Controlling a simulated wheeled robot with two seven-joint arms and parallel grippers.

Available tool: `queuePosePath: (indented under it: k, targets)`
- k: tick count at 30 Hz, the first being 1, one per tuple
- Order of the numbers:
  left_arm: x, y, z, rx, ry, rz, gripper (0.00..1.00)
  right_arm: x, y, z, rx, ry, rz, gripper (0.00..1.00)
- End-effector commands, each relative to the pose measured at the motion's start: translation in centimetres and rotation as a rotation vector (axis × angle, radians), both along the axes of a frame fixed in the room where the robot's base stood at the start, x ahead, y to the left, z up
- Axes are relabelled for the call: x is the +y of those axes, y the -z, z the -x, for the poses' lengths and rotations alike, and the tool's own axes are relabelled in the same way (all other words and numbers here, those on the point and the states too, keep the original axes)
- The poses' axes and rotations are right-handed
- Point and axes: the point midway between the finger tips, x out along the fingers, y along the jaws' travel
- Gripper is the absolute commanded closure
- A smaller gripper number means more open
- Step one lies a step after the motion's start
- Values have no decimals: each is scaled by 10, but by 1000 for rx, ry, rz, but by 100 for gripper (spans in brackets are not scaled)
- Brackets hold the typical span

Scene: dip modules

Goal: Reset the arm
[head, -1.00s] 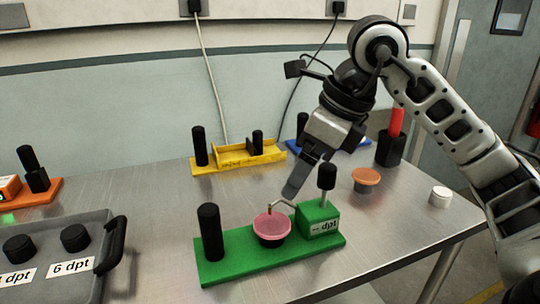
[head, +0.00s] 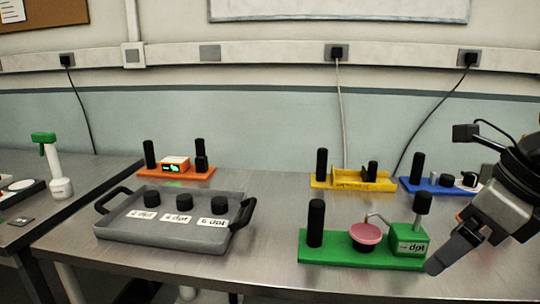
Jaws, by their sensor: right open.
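My right gripper (head: 452,248) is at the right edge of the head view, just right of the green module (head: 380,252). It is open and I see nothing held in it. Part of its arm is cut off by the picture edge. The green module has a black post at its left end, a pink round dish (head: 366,234) in the middle and a green block (head: 408,243) labelled "dpt" with a bent metal arm. The pink dish sits on the module, apart from the gripper. My left gripper is not in view.
A grey tray (head: 168,238) with several black knobs stands at left centre. Behind are an orange module (head: 185,174), a yellow module (head: 345,184) and a blue module (head: 418,187). A green-topped white bottle (head: 60,185) stands at far left. Bare table lies between tray and green module.

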Motion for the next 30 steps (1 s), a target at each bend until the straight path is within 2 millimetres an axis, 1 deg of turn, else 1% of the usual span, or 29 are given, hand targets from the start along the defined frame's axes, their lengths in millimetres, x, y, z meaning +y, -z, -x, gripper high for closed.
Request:
queuePosePath:
  k: [1,3,5,8,11,12,14,15,17,18,19,20,21,22,23,24,25,26,27,29,30]
  targets:
    - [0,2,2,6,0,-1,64,12,7,0,19,-33,-46,16]
    - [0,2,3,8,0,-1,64,28,13,1,39,-72,-111,16]
    - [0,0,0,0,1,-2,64,42,19,3,57,-106,-175,16]
    - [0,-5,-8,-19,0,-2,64,70,27,8,98,-163,-306,16]
    - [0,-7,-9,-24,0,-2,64,103,32,16,150,-216,-479,16]
    - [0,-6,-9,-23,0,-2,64,117,33,20,177,-234,-565,16]
    - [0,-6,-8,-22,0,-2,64,139,32,26,223,-252,-714,16]
    - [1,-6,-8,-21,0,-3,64,153,30,30,259,-255,-827,16]
    - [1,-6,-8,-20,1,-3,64,172,23,34,318,-238,-1023,16]
    - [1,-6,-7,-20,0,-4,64,184,17,35,365,-204,-1178,16]
    - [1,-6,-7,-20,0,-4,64,190,12,33,405,-163,-1304,16]
    - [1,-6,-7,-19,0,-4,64,194,8,30,446,-107,-1435,16]
    - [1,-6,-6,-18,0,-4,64,195,4,21,500,-4,-1612,16]
    - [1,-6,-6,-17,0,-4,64,193,5,12,542,90,-1738,16]
    - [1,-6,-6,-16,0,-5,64,188,9,2,580,199,-1855,16]
    - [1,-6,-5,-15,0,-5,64,180,20,-12,630,368,-1999,16]
    - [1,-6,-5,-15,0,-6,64,172,34,-22,668,510,-2092,16]
    - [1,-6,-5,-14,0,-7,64,164,52,-31,706,665,-2173,16]
    - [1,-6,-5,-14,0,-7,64,153,80,-39,754,884,-2257,16]
    - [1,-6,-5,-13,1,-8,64,141,124,-42,810,1181,-2321,16]
    - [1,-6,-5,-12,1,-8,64,135,154,-39,847,1372,-2337,16]
